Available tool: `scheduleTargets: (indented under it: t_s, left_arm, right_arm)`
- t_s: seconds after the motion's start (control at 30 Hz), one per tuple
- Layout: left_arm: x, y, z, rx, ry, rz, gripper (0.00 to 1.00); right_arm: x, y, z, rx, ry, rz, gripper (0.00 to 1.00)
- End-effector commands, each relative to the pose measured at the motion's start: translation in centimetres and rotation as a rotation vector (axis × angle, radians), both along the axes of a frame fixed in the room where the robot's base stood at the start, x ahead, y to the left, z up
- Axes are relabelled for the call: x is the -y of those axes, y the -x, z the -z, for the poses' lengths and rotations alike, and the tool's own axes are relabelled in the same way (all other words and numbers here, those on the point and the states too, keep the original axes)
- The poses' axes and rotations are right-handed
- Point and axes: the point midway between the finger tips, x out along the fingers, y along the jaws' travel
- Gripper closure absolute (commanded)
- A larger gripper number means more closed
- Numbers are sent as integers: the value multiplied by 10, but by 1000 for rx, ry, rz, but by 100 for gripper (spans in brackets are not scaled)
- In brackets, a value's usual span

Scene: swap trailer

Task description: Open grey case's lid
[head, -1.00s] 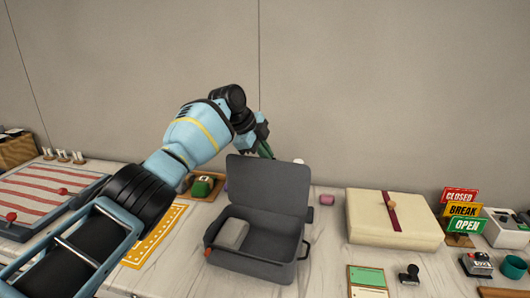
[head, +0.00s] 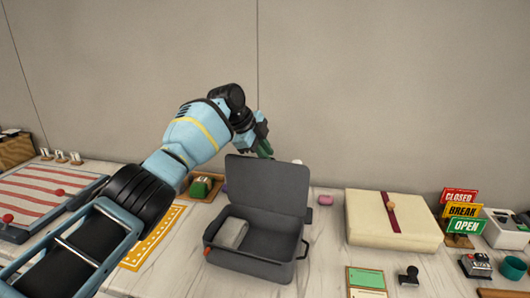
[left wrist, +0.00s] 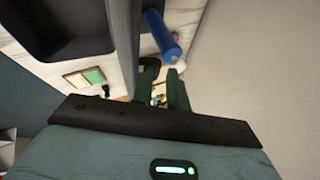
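The grey case (head: 245,262) stands on the table with its lid (head: 268,188) raised roughly upright at the back. A light grey block (head: 232,233) lies inside at the left. My left gripper (head: 265,149) is at the lid's top edge, toward the back, its green fingertips partly hidden by the lid. In the left wrist view the two green fingers (left wrist: 164,85) stand apart with a gap between them, beside the dark lid (left wrist: 124,45); nothing shows gripped. Whether a finger touches the lid I cannot tell. My right gripper is not in view.
A cream box with a red band (head: 392,220) and sign stack (head: 461,210) stand to the right. A blue cylinder (left wrist: 162,35) shows near the fingers in the left wrist view. A striped board (head: 50,192) lies at the left, and the wall is behind.

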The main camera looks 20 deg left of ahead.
Motion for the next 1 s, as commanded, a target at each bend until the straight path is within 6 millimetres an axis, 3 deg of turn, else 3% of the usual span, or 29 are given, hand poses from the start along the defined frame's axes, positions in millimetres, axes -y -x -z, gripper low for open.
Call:
scheduleTargets:
  t_s: [0.17, 0.6, 1.0]
  left_arm:
    - [-3, 3, -6, 0, 0, -1, 84]
    - [-23, 30, -59, 2, 0, -1, 84]
    - [-26, 35, -66, 0, 0, 0, 84]
  right_arm:
    - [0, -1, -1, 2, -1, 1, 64]
    - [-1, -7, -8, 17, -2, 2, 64]
    - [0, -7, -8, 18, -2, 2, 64]
